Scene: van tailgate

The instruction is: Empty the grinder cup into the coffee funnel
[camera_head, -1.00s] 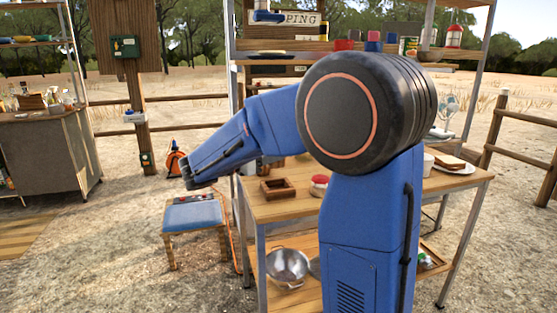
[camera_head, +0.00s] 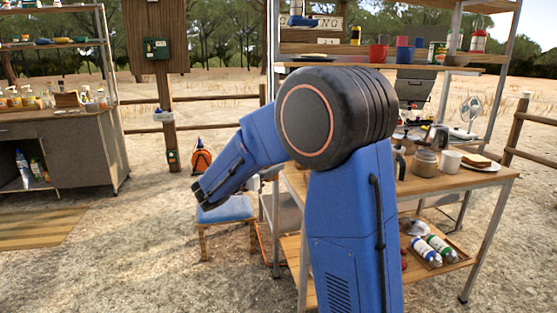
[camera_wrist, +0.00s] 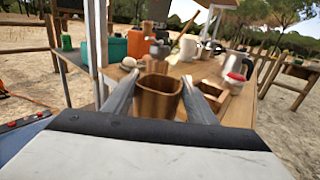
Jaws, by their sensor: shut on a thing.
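The wooden grinder cup (camera_wrist: 158,98) is between the two fingers of my gripper (camera_wrist: 158,103) in the wrist view. It looks upright, with its open rim facing up, and its inside cannot be made out. My gripper is shut on it, with the tabletop (camera_wrist: 178,69) beyond. I cannot pick out the coffee funnel for certain in either view. In the head view my blue arm crosses the middle and hides part of the table, and the gripper's fingers do not show.
A moka pot (camera_head: 405,139), a jar (camera_head: 425,162), a white mug (camera_head: 450,162) and a plate with bread (camera_head: 482,165) stand on the table. A wooden box (camera_wrist: 240,105) and a red-lidded jar (camera_wrist: 234,82) show in the wrist view. A blue-topped stool (camera_head: 228,210) stands left.

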